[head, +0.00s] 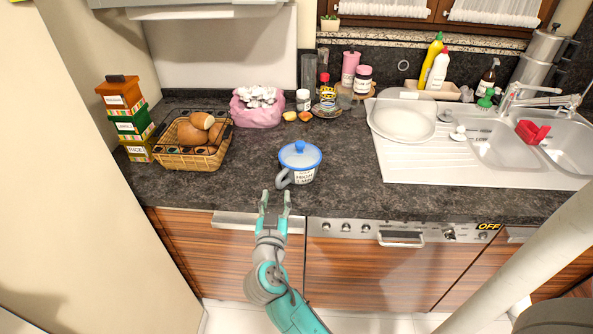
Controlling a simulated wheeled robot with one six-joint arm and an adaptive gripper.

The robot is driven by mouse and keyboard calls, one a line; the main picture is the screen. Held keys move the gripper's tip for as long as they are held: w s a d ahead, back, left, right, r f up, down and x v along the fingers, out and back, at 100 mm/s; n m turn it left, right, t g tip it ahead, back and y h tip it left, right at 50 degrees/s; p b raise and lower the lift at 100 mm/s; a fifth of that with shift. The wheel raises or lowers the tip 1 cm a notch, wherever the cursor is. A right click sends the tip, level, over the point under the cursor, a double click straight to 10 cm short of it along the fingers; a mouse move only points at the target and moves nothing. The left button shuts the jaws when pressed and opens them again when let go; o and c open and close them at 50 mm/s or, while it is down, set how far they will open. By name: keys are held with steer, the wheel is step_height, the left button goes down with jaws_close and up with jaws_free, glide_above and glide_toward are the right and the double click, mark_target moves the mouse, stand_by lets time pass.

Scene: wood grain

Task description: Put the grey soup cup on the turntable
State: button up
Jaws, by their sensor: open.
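The grey soup cup (301,176) stands upright on the dark counter near its front middle. It has a blue lid with a knob, dark lettering on its side and a grey handle facing front left. My gripper (276,198) is open and empty, just in front of the handle near the counter's front edge; whether it touches the handle is unclear. A round wooden piece, apparently the turntable (370,94), shows at the back right of the cup.
A wicker basket (184,163) with brown items and stacked boxes (131,124) stand at left. A pink bag (257,113), a small jar (303,101) and a saucer (326,112) line the back. The sink unit (405,170) with a white plate (402,121) lies right.

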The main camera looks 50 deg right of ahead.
mark_target(278, 186)
steer(key=shift+x, duration=2.95)
steer(key=shift+f, duration=0.1)
steer(key=shift+s, duration=0.1)
steer(key=shift+c, duration=0.3)
jaws_close()
